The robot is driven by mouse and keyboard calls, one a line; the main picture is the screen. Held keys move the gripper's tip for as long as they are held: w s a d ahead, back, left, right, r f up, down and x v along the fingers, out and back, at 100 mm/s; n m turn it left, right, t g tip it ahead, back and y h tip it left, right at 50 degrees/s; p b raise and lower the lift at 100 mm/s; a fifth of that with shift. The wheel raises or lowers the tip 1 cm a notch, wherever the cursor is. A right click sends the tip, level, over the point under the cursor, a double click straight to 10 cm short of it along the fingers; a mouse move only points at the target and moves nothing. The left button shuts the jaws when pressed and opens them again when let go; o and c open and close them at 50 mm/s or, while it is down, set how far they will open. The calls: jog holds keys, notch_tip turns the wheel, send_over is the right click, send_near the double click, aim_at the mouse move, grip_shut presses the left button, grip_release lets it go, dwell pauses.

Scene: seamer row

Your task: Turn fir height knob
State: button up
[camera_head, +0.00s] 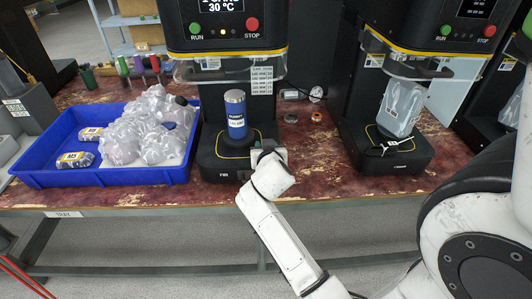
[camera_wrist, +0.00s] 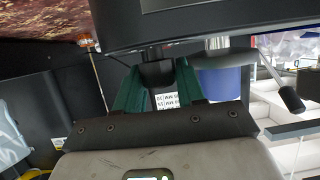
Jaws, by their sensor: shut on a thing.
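The middle seamer (camera_head: 224,168), with a small label that looks like FIR on its base, stands on the worn red bench. A blue can (camera_head: 235,114) stands upright on its round plate. My gripper (camera_head: 259,152) is at the front right of this base, and its fingertips are hard to make out there. In the wrist view my gripper (camera_wrist: 157,85) has its green fingers shut on a small black knob (camera_wrist: 157,69) under a dark machine edge. The knob is hidden behind my wrist in the head view. The blue can (camera_wrist: 222,83) shows just right of the fingers.
A lever with a black handle (camera_wrist: 290,99) sticks out right of my gripper. A blue tray (camera_head: 105,178) of bagged items stands left. Another seamer (camera_head: 400,156) holding a wrapped item stands right. Small round parts (camera_head: 291,117) lie between the seamers.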

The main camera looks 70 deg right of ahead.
jog(key=shift+f+m+g+b, duration=0.1)
jog(key=shift+m+g+b, duration=0.2)
jog(key=shift+g, duration=0.1)
jog(key=o, duration=0.9)
jog(key=shift+o, duration=0.2)
jog(key=shift+a, duration=0.15)
jog(key=v, duration=1)
jog(key=shift+a, duration=0.3)
jog(key=shift+s, duration=0.1)
jog(key=s+a+f+n+g+y+p, duration=0.1)
jog(key=s+a+f+n+y, duration=0.1)
jog(key=a+f+n+y, duration=0.2)
jog(key=s+a+f+n+g+y+p, duration=0.1)
jog(key=s+a+f+n+y+p, duration=0.1)
jog(key=a, duration=0.9)
jog(key=s+a+f+n+g+y+p, duration=0.2)
jog(key=s+a+f+n+y, duration=0.2)
jog(key=a+f+n+y, duration=0.2)
jog(key=shift+s+a+f+n, duration=0.25)
jog(key=shift+a+f+n, duration=0.1)
jog(key=shift+a+n, duration=0.45)
